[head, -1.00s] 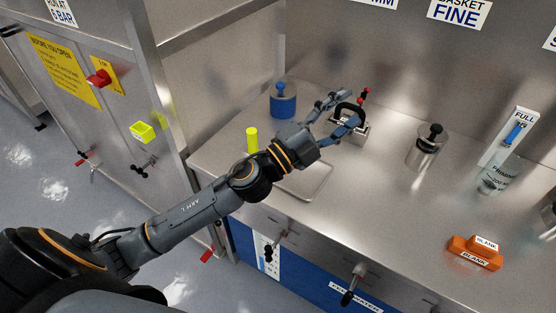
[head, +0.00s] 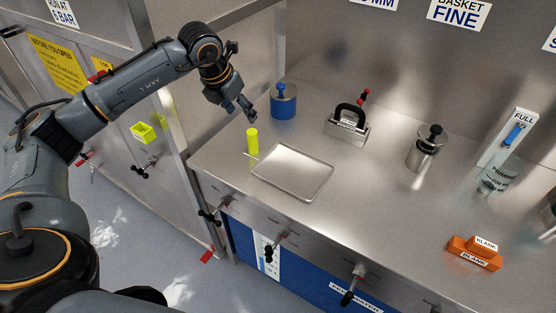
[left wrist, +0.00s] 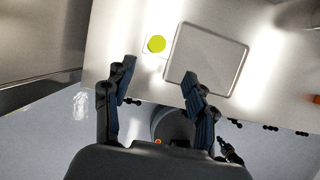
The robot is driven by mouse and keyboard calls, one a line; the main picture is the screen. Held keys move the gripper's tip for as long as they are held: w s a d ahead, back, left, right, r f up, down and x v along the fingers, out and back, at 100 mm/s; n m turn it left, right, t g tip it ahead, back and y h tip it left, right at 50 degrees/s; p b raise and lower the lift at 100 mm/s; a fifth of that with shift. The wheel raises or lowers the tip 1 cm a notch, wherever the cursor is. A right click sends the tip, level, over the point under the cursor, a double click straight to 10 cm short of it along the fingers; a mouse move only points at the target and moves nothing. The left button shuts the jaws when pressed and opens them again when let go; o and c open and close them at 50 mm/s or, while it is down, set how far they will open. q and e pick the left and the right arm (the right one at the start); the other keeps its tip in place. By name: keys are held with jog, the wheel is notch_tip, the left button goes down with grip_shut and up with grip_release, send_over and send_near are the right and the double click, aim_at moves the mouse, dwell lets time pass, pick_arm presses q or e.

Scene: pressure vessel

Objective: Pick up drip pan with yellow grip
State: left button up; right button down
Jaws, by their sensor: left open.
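The drip pan (head: 293,171) is a shallow silver rectangular tray lying on the steel counter. Its yellow grip (head: 252,142) is an upright cylinder at the pan's left side. In the left wrist view the round top of the yellow grip (left wrist: 156,43) shows just left of the pan (left wrist: 206,58). My left gripper (head: 247,112) hangs above the counter's left end, above the yellow grip in the picture and apart from it. In the left wrist view its two fingers (left wrist: 159,83) are spread with nothing between them. My right gripper is not in view.
On the counter (head: 360,210) stand a blue canister (head: 283,102), a block with a black handle (head: 347,124), a steel pot with a black knob (head: 427,150) and orange blocks (head: 475,252). A yellow box (head: 143,132) is on the cabinet at left. Valve handles stick out along the front.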

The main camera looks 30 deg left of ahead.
aim_at(252, 132)
pick_arm(q)
jog(key=p+x, duration=0.1)
jog(key=x, duration=0.5)
jog(key=shift+w+f, duration=0.15)
jog(key=shift+f, duration=0.25)
jog(key=shift+w+f+p, duration=0.25)
jog(key=shift+f+p, duration=0.3)
jog(key=p+x, duration=0.1)
jog(key=x, duration=0.2)
jog(key=shift+w+a+f, duration=0.15)
jog(key=shift+a+f, duration=0.05)
jog(key=shift+w+f, duration=0.15)
jog(key=shift+f, duration=0.2)
jog(key=shift+c, duration=0.2)
grip_shut()
